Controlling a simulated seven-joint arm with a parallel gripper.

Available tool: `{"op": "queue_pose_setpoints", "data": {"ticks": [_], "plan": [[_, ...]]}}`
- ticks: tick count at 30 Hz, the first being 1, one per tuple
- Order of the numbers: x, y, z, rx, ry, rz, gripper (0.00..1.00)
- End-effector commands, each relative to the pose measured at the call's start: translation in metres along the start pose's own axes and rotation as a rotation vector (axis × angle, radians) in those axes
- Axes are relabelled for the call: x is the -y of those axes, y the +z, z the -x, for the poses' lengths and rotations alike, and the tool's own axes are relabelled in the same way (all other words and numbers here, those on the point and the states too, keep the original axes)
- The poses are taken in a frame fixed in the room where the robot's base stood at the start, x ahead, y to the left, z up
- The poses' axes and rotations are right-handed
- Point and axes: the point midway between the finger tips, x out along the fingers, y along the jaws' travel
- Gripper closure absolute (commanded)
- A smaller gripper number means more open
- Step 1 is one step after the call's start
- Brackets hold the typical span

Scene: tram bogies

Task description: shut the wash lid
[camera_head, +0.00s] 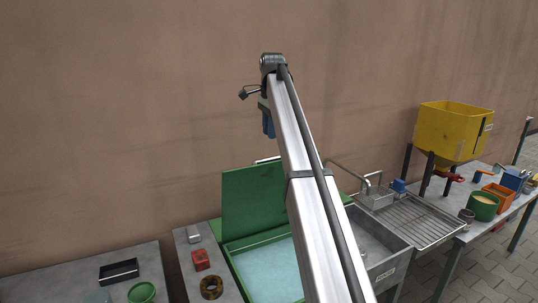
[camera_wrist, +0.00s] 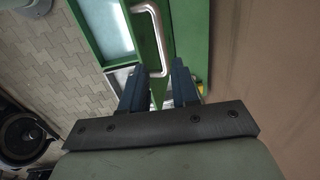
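The green wash lid (camera_head: 252,202) stands open, nearly upright, at the back of the green wash tank (camera_head: 232,262), which holds pale blue liquid. A silver bar handle (camera_head: 266,160) shows at the lid's top edge, partly hidden by my arm. My gripper (camera_head: 268,122) is above the lid in the head view, fingers pointing down. In the wrist view my gripper (camera_wrist: 158,72) has its two dark fingers apart, with nothing held. The curved handle (camera_wrist: 154,22) lies ahead, its lower end appearing between the fingertips; I cannot tell the exact depth. The green lid (camera_wrist: 194,30) is beside it.
A brown wall (camera_head: 120,120) rises behind. A metal sink (camera_head: 375,250) with a tap and drainer stands right of the tank. A red block (camera_head: 201,260) and a brown ring (camera_head: 211,287) lie left of it. A yellow hopper (camera_head: 452,128) stands far right.

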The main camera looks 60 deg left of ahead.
Motion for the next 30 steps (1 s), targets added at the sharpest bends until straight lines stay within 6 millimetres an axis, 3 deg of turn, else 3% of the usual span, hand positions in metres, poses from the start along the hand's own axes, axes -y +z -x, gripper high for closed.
{"op": "queue_pose_setpoints", "data": {"ticks": [6, 15, 30], "plan": [[-0.002, 0.0, -0.041, 0.0, 0.001, 0.0, 0.71], [-0.001, 0.0, -0.081, 0.0, 0.0, 0.0, 0.71], [0.0, 0.0, -0.093, 0.0, -0.001, 0.0, 0.71]]}}
